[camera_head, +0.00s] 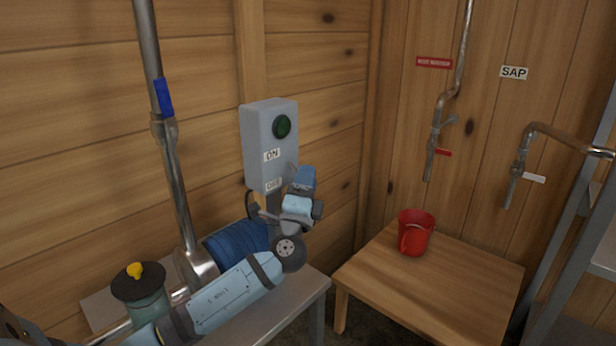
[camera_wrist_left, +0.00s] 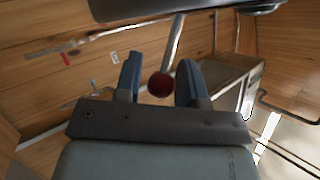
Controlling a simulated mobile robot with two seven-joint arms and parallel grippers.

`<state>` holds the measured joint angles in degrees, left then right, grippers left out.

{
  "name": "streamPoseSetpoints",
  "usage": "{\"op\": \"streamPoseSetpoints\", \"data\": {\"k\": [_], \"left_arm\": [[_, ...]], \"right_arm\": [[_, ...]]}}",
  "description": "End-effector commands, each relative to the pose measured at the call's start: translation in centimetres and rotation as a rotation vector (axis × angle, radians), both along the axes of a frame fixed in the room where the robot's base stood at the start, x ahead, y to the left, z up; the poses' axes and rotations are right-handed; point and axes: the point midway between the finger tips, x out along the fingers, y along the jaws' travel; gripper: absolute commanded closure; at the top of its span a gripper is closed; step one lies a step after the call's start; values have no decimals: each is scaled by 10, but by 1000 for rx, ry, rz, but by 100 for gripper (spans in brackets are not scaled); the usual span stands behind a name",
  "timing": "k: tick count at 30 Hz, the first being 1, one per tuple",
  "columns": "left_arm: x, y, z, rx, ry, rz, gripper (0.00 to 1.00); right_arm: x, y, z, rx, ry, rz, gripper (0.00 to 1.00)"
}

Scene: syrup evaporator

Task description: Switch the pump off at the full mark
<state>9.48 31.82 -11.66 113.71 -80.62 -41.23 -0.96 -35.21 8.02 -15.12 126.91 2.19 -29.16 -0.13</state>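A grey switch box (camera_head: 270,145) is on the plank wall, with a dark green round piece (camera_head: 282,126) near its top, an ON label (camera_head: 272,155) and, below, an OFF label (camera_head: 273,185). My left gripper (camera_head: 302,176) is in front of the box's lower right. In the left wrist view its two fingers (camera_wrist_left: 160,82) are apart, with a dark red ball knob (camera_wrist_left: 159,84) on a metal rod (camera_wrist_left: 174,42) showing between them and gaps either side. The blue ribbed pump motor (camera_head: 236,241) is partly behind my left arm. I cannot make out a full mark. My right gripper is not in view.
A red bucket (camera_head: 416,232) stands on a wooden table (camera_head: 450,280) at the right. Pipes hang above it, one by a SAP sign (camera_head: 514,72). A tall pipe with a blue handle (camera_head: 163,97) rises behind my arm.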

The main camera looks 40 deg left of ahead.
Motion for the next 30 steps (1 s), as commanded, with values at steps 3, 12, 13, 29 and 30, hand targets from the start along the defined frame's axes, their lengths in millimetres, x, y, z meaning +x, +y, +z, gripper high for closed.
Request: {"op": "streamPoseSetpoints", "data": {"k": [3,12,13,29,30], "left_arm": [[-18,-7,-16,-2,4,-1,63],[-70,-28,-55,-1,4,-1,63],[-74,-29,-58,-1,4,-1,63],[-97,-39,-71,-1,0,-1,63],[-97,-39,-71,-1,0,-1,63]], "right_arm": [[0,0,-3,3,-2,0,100],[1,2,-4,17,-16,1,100],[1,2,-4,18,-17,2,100],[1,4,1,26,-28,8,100],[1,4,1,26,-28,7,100]]}}
